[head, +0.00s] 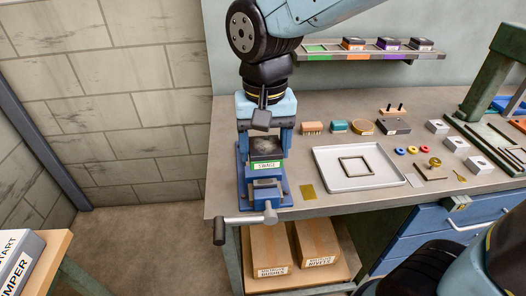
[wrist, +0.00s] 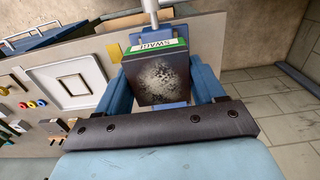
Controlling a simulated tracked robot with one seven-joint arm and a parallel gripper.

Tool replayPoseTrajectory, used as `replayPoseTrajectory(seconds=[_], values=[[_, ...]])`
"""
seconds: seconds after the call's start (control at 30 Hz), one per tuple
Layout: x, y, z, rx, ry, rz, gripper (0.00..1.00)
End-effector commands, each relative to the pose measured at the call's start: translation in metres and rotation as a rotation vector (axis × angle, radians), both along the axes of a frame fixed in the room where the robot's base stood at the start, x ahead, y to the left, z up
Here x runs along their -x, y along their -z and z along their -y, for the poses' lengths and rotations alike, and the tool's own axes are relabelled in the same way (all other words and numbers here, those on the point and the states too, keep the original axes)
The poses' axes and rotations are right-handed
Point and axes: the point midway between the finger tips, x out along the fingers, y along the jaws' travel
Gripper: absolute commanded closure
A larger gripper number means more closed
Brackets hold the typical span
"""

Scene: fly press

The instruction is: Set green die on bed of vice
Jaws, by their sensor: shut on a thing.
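The green die (head: 267,166) is a dark block with a green band lettered SWAGE. My gripper (head: 266,146) is shut on it, with a blue finger on either side. In the wrist view the die's grey speckled top (wrist: 157,80) sits between the fingers (wrist: 160,88). The blue vice (head: 268,191) stands at the bench's left front corner, directly below the die. Most of its bed is hidden by the die and gripper, so I cannot tell whether the die touches it.
The wall shelf (head: 358,56) has a bare green slot and several other dies. A white tray (head: 360,180) with a square frame lies right of the vice, and a brass plate (head: 307,192) lies between them. The vice handle (head: 244,219) juts past the bench front.

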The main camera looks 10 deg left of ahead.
Motion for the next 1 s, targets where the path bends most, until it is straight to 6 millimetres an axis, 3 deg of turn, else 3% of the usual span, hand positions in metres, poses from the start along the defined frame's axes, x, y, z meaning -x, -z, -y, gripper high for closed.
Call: replayPoseTrajectory(seconds=[0.5, 0.8, 1.0], values=[[-0.086, 0.037, -0.014, 0.001, 0.015, -0.001, 1.0], [-0.116, 0.077, -0.02, 0.001, 0.016, -0.001, 1.0], [-0.126, 0.088, -0.023, 0.0, 0.014, 0.001, 1.0]])
